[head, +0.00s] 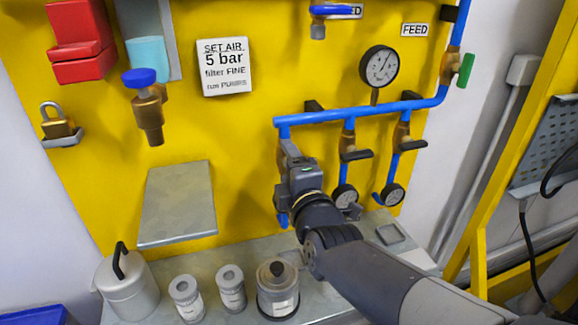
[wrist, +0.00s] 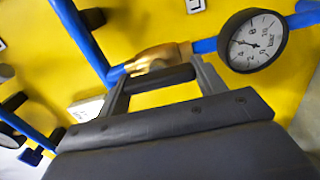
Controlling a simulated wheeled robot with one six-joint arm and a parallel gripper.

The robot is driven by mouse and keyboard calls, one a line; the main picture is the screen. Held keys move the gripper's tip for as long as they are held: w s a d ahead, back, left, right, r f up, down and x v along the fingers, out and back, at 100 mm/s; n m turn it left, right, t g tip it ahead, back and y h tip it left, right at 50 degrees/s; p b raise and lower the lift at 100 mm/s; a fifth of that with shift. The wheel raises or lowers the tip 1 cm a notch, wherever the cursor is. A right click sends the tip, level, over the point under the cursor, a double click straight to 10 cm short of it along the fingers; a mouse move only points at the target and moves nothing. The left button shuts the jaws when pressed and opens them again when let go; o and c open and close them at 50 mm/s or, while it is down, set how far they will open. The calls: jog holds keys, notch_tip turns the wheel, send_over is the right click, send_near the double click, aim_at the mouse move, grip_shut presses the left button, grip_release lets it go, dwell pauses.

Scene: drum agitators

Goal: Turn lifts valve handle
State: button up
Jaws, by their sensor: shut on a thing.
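My gripper (wrist: 160,84) is shut on a black valve handle (wrist: 158,80). The handle lies crosswise between the two fingers in the wrist view. Just beyond it is the brass valve body (wrist: 156,58) on a blue pipe. In the head view my gripper (head: 287,149) is at the leftmost of three drops from the blue pipe, and it hides most of that valve and its handle. No label saying lifts is readable, so I cannot confirm the valve's name.
The middle valve handle (head: 357,155) and right valve handle (head: 413,145) stick out nearby. A large gauge (head: 379,66) is above the blue pipe (head: 350,114). A grey shelf (head: 177,205) is left of my gripper. A canister (head: 277,290) and jars stand on the bench below.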

dwell(0.6)
jog(key=o, duration=1)
jog(key=shift+s, duration=0.1)
jog(key=shift+p+v, duration=0.75)
jog(key=shift+v, duration=4.55)
